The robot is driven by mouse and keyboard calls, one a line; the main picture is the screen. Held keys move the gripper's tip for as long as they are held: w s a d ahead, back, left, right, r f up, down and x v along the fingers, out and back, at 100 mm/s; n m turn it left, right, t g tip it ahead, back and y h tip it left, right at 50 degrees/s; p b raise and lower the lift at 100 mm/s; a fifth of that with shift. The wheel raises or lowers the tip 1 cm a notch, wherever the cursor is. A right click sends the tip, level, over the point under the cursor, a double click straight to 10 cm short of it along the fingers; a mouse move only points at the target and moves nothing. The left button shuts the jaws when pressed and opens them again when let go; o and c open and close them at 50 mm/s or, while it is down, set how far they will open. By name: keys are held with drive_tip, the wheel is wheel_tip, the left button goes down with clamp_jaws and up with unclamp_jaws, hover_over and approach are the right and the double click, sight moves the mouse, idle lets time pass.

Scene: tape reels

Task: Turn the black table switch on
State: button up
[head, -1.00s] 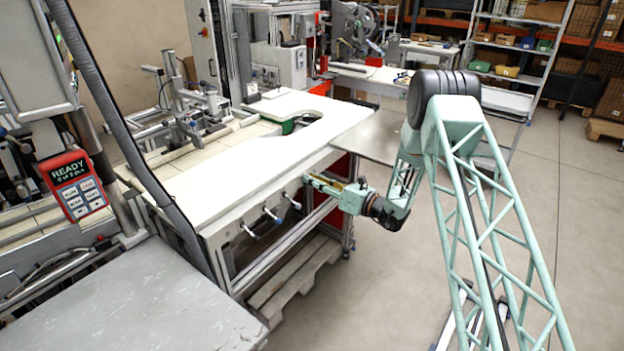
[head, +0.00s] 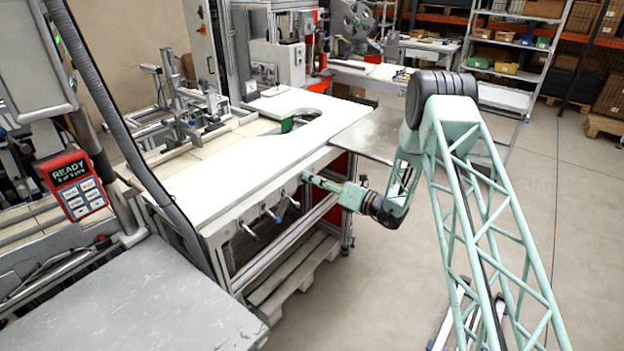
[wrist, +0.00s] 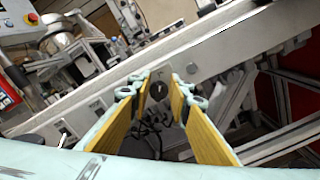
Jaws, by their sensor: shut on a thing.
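The black table switch (wrist: 158,91) is a round dark knob with a light mark, set in the grey front rail of the white-topped table (head: 235,165). My gripper (wrist: 158,82) reaches the rail, with its yellow-padded fingers on either side of the knob and their tips shut on it. In the head view my gripper (head: 306,178) is at the table's front edge, near the right corner, and hides the switch. The exact contact at the fingertips is small in the picture.
Several levers with light handles (head: 272,214) stick out below the same table edge, left of my gripper. A red handheld panel reading READY (head: 73,187) hangs at the left. A wooden pallet (head: 290,270) lies under the table. The floor at right is open.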

drive_tip(key=o, duration=0.9)
drive_tip(key=shift+d, duration=0.1)
drive_tip(key=shift+v, duration=5.9)
